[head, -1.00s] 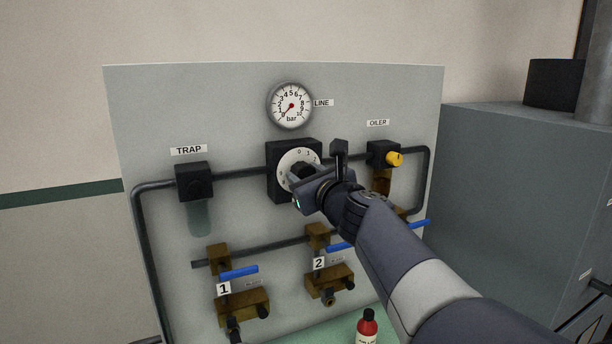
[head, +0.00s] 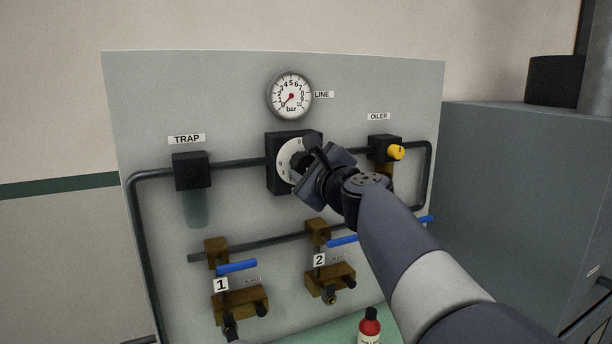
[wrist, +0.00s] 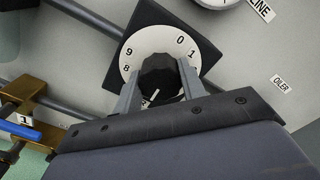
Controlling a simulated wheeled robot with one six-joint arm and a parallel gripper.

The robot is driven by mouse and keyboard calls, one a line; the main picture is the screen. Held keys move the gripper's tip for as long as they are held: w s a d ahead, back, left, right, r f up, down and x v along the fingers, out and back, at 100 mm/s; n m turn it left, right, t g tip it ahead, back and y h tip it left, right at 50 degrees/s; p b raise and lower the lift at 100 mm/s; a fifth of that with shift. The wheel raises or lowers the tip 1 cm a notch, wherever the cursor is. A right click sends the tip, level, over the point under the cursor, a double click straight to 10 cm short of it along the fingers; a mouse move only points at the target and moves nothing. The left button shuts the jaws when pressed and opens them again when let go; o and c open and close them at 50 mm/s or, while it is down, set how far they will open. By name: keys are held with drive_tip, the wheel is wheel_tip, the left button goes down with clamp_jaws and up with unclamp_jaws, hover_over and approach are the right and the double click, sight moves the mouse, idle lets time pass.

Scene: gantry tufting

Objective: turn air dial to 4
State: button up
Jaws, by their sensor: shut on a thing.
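The air dial is a white numbered disc (head: 285,166) on a black square block (head: 274,178), in the middle of the grey panel. In the wrist view the dial face (wrist: 132,62) shows 8, 9, 0 and 1; its lower numbers are hidden. My gripper (head: 306,162) is at the dial, its jaws shut on the black knob (wrist: 158,76) from both sides. A white pointer line shows on the knob's lower left in the wrist view. The number it points at is hidden. The round LINE gauge (head: 291,96) is above, its red needle pointing to the lower left, near 0.
The TRAP unit (head: 191,171) is at left and the OILER with its yellow knob (head: 396,152) is close right of my gripper. Blue valve handles (head: 237,267) are below. A grey cabinet (head: 525,190) is at right.

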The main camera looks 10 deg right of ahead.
drive_tip(key=n+b, duration=0.1)
drive_tip(key=n, duration=0.1)
drive_tip(key=n+b, duration=0.3)
drive_tip(key=n, duration=0.1)
drive_tip(key=shift+f, duration=0.25)
drive_tip(key=shift+r+n+b, duration=0.1)
drive_tip(key=shift+n+b, duration=1.5)
drive_tip(key=shift+n, duration=0.9)
drive_tip(key=o, duration=1)
drive_tip(key=shift+c, duration=0.2)
drive_tip(key=s+d+b, duration=0.2)
drive_tip(key=s, duration=0.8)
drive_tip(key=shift+s+b, duration=0.3)
drive_tip(key=shift+b, duration=0.05)
